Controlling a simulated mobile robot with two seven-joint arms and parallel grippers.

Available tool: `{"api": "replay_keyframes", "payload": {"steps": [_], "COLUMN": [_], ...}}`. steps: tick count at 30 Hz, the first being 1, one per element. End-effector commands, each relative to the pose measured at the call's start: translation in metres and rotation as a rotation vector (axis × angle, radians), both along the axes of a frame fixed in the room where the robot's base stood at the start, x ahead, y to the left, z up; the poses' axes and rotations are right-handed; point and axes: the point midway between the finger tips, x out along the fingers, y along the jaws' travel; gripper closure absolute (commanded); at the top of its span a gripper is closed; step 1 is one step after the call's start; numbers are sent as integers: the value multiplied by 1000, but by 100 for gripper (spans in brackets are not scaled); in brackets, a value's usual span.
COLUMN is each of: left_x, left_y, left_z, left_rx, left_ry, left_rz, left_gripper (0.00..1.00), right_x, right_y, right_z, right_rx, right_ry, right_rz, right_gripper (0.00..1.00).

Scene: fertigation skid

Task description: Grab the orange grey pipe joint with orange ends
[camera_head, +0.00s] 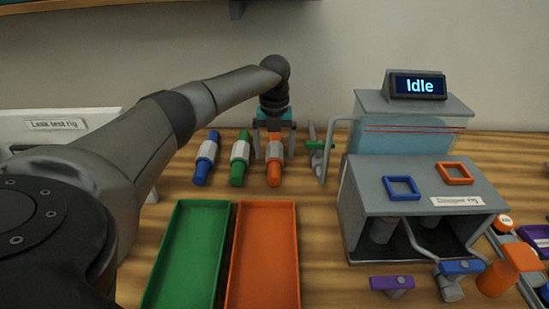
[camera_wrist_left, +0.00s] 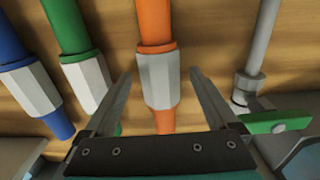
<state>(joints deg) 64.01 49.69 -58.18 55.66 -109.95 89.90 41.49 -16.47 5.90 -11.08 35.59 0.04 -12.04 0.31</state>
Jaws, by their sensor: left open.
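The pipe joint with orange ends and a grey middle (camera_head: 274,166) lies on the wooden table, in a row beside a green one and a blue one. In the left wrist view the orange joint (camera_wrist_left: 159,82) runs up the middle of the picture. My left gripper (camera_head: 273,152) is over the far part of this joint. In the left wrist view my left gripper (camera_wrist_left: 160,82) is open, one finger on each side of the grey middle, with visible gaps to both fingers. My right gripper is in neither view.
The green joint (camera_head: 240,160) and the blue joint (camera_head: 206,160) lie to the left. A grey pipe with a green handle (camera_head: 319,146) lies close on the right. Green (camera_head: 163,291) and orange (camera_head: 234,284) trays sit in front. The Idle machine (camera_head: 390,215) stands right.

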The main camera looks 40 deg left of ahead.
Motion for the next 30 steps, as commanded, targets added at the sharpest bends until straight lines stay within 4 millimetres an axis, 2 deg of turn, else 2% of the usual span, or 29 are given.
{"api": "replay_keyframes", "payload": {"steps": [6, 30], "left_x": [0, 0], "left_y": [0, 0], "left_z": [0, 1], "left_rx": [0, 0], "left_ry": [-1, -1], "left_rz": [0, 1], "left_gripper": [10, 100], "right_x": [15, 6], "right_y": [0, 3], "right_z": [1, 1], "right_rx": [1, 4], "right_ry": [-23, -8], "right_rz": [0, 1], "right_gripper": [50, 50]}}
